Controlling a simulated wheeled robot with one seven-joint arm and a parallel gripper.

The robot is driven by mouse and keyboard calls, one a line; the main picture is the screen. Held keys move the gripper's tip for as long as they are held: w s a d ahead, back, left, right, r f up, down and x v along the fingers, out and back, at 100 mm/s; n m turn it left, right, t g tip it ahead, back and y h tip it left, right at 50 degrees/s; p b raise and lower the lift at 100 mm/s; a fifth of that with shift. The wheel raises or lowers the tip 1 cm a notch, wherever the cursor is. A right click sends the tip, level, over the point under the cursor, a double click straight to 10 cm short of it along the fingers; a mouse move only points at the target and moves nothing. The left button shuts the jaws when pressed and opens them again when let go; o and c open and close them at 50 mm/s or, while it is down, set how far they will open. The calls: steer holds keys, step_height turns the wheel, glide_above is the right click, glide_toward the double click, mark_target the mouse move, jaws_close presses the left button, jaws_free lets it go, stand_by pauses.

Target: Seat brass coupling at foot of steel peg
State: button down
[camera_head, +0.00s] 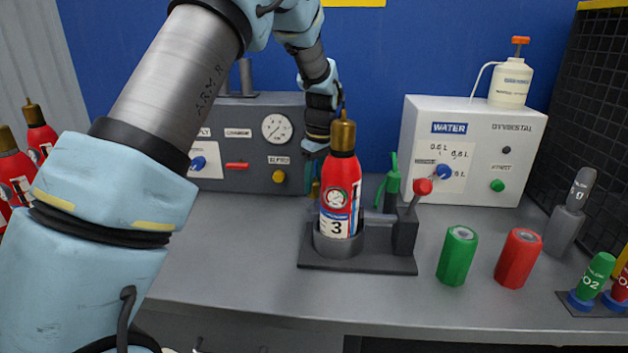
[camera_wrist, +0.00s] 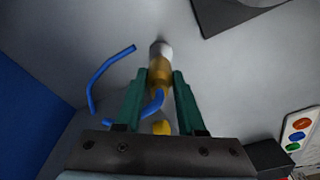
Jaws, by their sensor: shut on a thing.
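In the wrist view, my gripper (camera_wrist: 162,76) is shut on the brass coupling (camera_wrist: 160,73), which lies between the two green fingertips. A pale grey, round-ended piece (camera_wrist: 161,48), which looks like the steel peg, is in line with the coupling just beyond the fingertips. I cannot tell whether the coupling is around it or only against it. A blue hose (camera_wrist: 98,75) curves at the left of the fingers. In the head view, my gripper (camera_head: 316,148) is low over the bench, behind the extinguisher marked 3 (camera_head: 341,190). A bit of brass (camera_head: 315,188) shows beside it.
The extinguisher stands in a dark holder (camera_head: 355,262) with a red-knobbed lever. A grey gauge console (camera_head: 245,120) stands behind my gripper. A white water unit (camera_head: 465,150) is at right. Green (camera_head: 457,256) and red (camera_head: 518,258) cylinders stand in front. The front-left bench is clear.

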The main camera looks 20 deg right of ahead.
mark_target(314, 191)
steer(key=shift+f+b, duration=0.75)
steer(key=shift+f, duration=0.7)
steer(key=shift+c, duration=2.2)
jaws_free()
steer(key=r, duration=0.3)
steer(key=r+b, duration=0.1)
steer(key=r, duration=0.3)
steer(key=s+r+b, duration=0.1)
steer(key=r, duration=0.2)
steer(key=shift+s+d+r, duration=0.1)
steer(key=shift+d+r, duration=0.15)
steer(key=shift+r, duration=0.1)
steer(key=shift+a, duration=0.1)
